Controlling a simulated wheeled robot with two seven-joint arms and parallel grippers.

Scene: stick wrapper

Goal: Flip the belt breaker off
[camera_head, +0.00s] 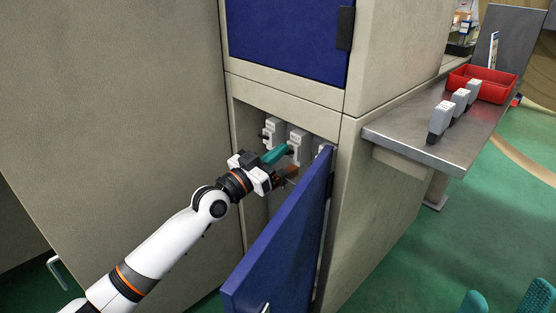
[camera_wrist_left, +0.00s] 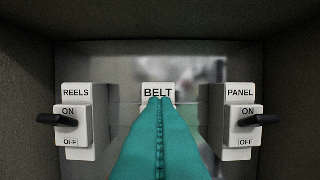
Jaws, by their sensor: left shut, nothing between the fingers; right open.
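The belt breaker (camera_head: 298,146) is a grey box in the recess behind the open blue door. In the left wrist view only its BELT label (camera_wrist_left: 158,92) shows; its lever and ON/OFF marks are hidden behind my fingers. My left gripper (camera_head: 285,150) is inside the recess, its teal fingers shut with nothing between them. In the wrist view the fingertips (camera_wrist_left: 161,101) overlap the lower edge of the BELT label; I cannot tell whether they touch the breaker. My right gripper (camera_head: 508,300) shows only as two parted teal fingers at the bottom right, open.
The reels breaker (camera_wrist_left: 77,125) and panel breaker (camera_wrist_left: 242,125) flank the belt breaker, their black levers near ON. The blue door (camera_head: 285,240) stands open close to my left gripper. A metal shelf (camera_head: 410,135) at right holds grey boxes and a red tray (camera_head: 497,88).

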